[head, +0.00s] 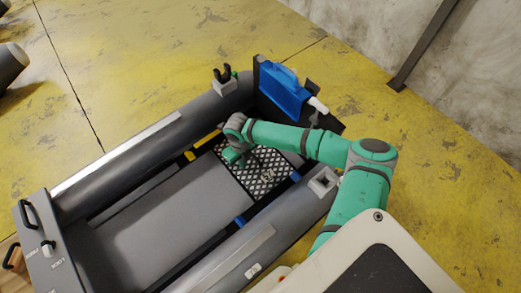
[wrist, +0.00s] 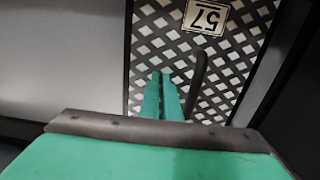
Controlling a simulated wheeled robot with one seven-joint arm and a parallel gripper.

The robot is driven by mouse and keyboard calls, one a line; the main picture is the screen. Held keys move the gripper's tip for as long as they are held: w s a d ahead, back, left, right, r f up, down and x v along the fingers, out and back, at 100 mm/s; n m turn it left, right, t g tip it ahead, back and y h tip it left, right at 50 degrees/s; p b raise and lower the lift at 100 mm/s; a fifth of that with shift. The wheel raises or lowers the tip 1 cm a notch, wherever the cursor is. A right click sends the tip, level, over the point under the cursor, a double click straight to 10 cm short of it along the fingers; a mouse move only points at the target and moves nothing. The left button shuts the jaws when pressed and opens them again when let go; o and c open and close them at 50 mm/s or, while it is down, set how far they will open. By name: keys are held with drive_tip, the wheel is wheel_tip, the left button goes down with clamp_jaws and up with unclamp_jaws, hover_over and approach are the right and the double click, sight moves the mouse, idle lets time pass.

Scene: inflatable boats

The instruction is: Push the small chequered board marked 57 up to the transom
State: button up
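The small chequered board (head: 256,183), black and white with a 57 plate (wrist: 207,17), lies flat in the boat just beyond the long grey floor panel (head: 175,205). My gripper (head: 232,157) is low over the board's left part. In the wrist view its two green fingers (wrist: 161,80) are together, with nothing seen between them, over the lattice. Whether they touch the board I cannot tell. A dark upright bar (wrist: 197,85) stands beside the fingers. The dark transom (head: 262,100) closes the boat's far end; my arm hides much of the space between it and the board.
Grey side tubes (head: 150,150) flank the floor. A blue tank (head: 282,90) sits at the transom. A yellow piece (head: 205,142) and blue pieces (head: 239,221) show along the floor's edges. A black-forked mount (head: 223,80) stands on the left tube.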

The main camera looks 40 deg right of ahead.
sight(250, 162)
drive_tip(key=shift+s+d+f, duration=0.1)
drive_tip(key=shift+d+f, duration=0.05)
drive_tip(key=shift+d, duration=1.35)
drive_tip(key=shift+s+d+f, duration=0.1)
drive_tip(key=shift+d+f, duration=0.05)
drive_tip(key=shift+d, duration=1.3)
drive_tip(key=shift+w+a, duration=0.1)
drive_tip(key=shift+a, duration=1.4)
wheel_tip(250, 162, up, 9)
drive_tip(key=shift+r, duration=0.15)
drive_tip(key=shift+d, duration=0.2)
